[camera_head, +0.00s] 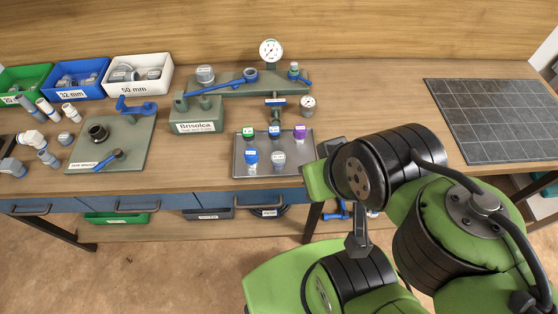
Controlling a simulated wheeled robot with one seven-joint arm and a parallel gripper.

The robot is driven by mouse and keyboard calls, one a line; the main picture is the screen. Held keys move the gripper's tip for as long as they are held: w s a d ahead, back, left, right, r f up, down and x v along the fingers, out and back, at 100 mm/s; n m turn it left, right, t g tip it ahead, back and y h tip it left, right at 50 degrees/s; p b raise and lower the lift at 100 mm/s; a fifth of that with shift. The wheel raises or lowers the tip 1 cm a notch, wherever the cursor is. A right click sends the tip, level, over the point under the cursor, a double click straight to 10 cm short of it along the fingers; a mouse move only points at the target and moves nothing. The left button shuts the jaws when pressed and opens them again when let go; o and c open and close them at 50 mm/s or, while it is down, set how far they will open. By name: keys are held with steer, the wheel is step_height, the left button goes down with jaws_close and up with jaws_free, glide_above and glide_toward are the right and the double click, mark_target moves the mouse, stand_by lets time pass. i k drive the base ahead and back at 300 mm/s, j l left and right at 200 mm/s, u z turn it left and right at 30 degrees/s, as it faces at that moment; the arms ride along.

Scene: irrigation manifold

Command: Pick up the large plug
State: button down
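A grey tray (239,170) near the front edge of the bench holds several small plugs or caps. My gripper's fingertips cannot be made out, and nothing held shows.
A green-grey plate (137,153) with fittings lies left, by loose pipe pieces and the 50 mm bin (140,88). A dark gridded mat (490,120) at right is empty.

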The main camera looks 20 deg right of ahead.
mark_target(278, 158)
steer(key=i+j+u, duration=0.15)
steer(key=j+u, duration=0.2)
steer(key=i+j+u, duration=0.15)
steer(key=u, duration=0.15)
steer(key=i+j+u, duration=0.2)
steer(key=u, duration=0.15)
steer(key=j, duration=0.1)
